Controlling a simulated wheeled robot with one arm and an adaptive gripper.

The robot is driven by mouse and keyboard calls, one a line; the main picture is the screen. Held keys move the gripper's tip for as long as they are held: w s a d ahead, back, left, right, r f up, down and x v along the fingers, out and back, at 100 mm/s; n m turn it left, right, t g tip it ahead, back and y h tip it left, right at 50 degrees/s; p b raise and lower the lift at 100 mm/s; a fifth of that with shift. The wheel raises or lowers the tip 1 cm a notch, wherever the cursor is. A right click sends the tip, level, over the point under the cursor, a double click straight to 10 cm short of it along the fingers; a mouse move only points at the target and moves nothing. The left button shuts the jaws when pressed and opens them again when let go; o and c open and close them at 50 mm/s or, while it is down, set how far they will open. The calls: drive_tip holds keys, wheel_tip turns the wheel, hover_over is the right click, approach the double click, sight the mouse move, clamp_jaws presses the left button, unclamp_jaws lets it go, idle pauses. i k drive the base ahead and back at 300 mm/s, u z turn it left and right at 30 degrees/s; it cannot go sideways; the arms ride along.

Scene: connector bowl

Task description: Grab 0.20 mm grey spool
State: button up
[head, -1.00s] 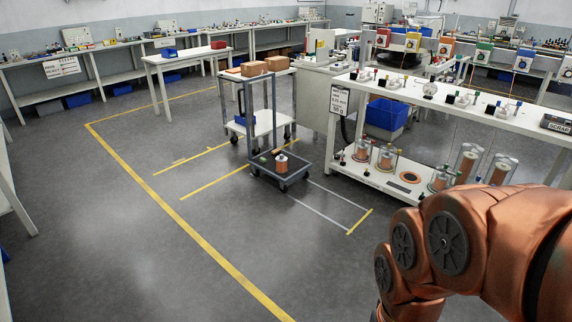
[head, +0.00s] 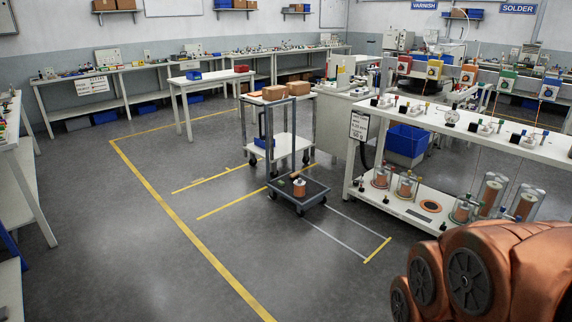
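Several copper-coloured spools stand on the lower shelf of the white bench (head: 470,130) at the right, some under clear covers, such as one spool (head: 381,177) near its left end and another spool (head: 490,194) further right. One more copper spool (head: 299,188) sits on the low platform cart in the middle. At this size I cannot read any wire gauge on the spools or tell which one is grey. My copper-coloured arm fills the lower right corner. My gripper is outside the picture.
The dark cart (head: 298,201) with a tall handle stands on the floor beside a white trolley (head: 290,146) carrying cardboard boxes. A blue bin (head: 407,140) is behind the bench leg. A sign (head: 359,126) hangs at the bench's left end. Open floor (head: 210,250) lies at left and centre.

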sight(299, 184)
drive_tip(key=u, duration=0.05)
drive_tip(key=i, duration=1.7)
drive_tip(key=u, duration=0.15)
drive_tip(key=i, duration=2.95)
drive_tip(key=u, duration=0.1)
